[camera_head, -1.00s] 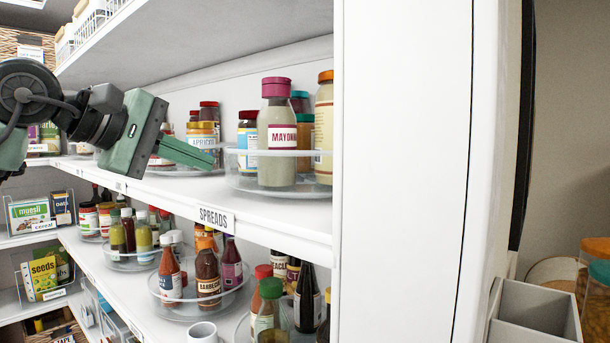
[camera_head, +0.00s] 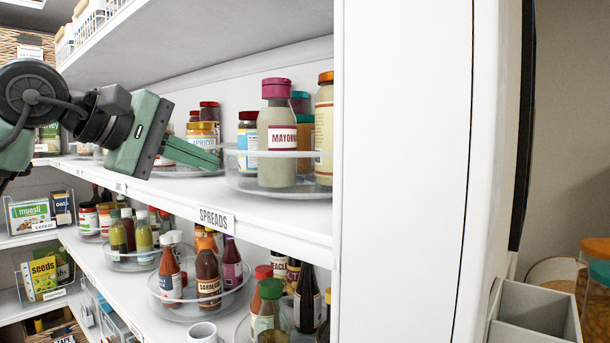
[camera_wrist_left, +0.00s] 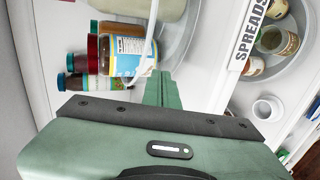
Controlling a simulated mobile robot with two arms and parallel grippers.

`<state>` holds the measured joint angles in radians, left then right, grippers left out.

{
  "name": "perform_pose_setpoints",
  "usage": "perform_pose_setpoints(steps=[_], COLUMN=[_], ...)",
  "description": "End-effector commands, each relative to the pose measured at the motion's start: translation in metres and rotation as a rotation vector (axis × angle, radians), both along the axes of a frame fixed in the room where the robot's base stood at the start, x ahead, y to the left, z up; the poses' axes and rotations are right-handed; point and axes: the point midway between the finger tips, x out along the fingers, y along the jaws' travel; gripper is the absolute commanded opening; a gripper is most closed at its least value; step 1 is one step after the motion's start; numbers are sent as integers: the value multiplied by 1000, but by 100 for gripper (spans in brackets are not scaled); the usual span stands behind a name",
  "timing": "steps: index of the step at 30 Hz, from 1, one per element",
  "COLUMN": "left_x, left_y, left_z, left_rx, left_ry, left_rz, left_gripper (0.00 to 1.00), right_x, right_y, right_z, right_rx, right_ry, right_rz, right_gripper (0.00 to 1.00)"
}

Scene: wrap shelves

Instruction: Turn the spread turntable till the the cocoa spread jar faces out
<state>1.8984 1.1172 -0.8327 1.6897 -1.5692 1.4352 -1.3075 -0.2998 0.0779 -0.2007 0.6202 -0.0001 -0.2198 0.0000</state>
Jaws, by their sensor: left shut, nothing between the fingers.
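A clear round turntable (camera_head: 300,191) stands on the white shelf, right of the SPREADS label (camera_head: 215,218); the label also shows in the wrist view (camera_wrist_left: 249,36). It carries a mayonnaise jar (camera_head: 277,140) with a magenta lid, in front, a jar with a blue and white label (camera_head: 248,138), and other jars behind. No cocoa label is readable. My left gripper (camera_head: 217,161) is shut and empty, its tips at the turntable's left rim; I cannot tell if they touch. In the wrist view the fingers (camera_wrist_left: 159,88) point at the clear rim (camera_wrist_left: 151,48). My right gripper is out of view.
Another turntable (camera_head: 180,172) with an apricot jar (camera_head: 203,133) stands farther along the shelf, behind my gripper. Sauce bottles on turntables and a white cup (camera_head: 202,333) stand on the shelf below. A white upright panel (camera_head: 405,170) closes off the right side.

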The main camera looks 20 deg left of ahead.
Motion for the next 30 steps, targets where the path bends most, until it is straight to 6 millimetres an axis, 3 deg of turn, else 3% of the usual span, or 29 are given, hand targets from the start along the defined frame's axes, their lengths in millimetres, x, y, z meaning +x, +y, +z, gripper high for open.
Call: perform_pose_setpoints(steps=[14, 30], left_x=[5, -15], left_y=[-7, -23], left_z=[0, 0], left_rx=[0, 0], left_ry=[1, 0], left_rz=[0, -1], left_gripper=[0, 0], right_x=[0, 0], right_y=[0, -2], right_z=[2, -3], right_rx=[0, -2], right_ry=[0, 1], right_rz=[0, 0], right_gripper=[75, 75])
